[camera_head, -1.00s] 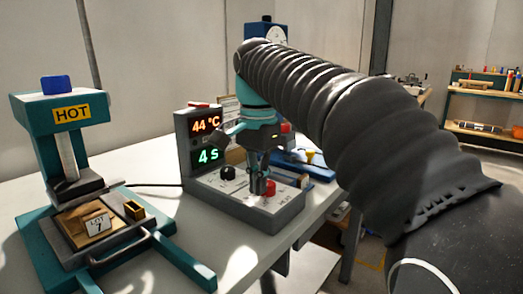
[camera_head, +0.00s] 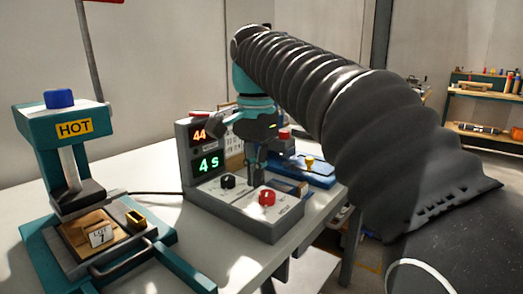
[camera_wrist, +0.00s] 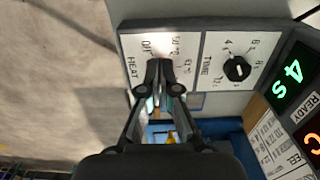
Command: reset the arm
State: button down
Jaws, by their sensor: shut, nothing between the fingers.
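My gripper (camera_head: 255,172) is shut and empty. In the head view it hangs above the grey control box (camera_head: 243,224), apart from the red knob (camera_head: 267,198) just in front of it. In the wrist view my closed fingertips (camera_wrist: 160,78) cover the middle of the HEAT dial, so the red knob is hidden there. My arm reaches in from the right with its dark ribbed sleeve bent downward. The black TIME knob (camera_head: 228,181) is left of the gripper and also shows in the wrist view (camera_wrist: 237,69).
The display (camera_head: 203,150) reads 4 S in green and 44 in red, partly covered by my gripper. A teal press (camera_head: 62,135) marked HOT stands at left with a LOT 7 block (camera_head: 101,236). A blue tray (camera_head: 318,174) lies behind the box.

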jog(key=shift+r, duration=0.9)
jog(key=s+d+f+n+t, duration=0.2)
jog(key=s+d+f+n, duration=0.1)
jog(key=s+d+f, duration=0.5)
jog(key=s+d+f+n+t, duration=0.3)
jog(key=s+d+f, duration=0.5)
jog(key=f, duration=0.6)
jog(key=shift+s+d+f+n+t, duration=0.2)
jog(key=shift+s+d+n+t, duration=0.15)
jog(key=shift+s+n, duration=0.6)
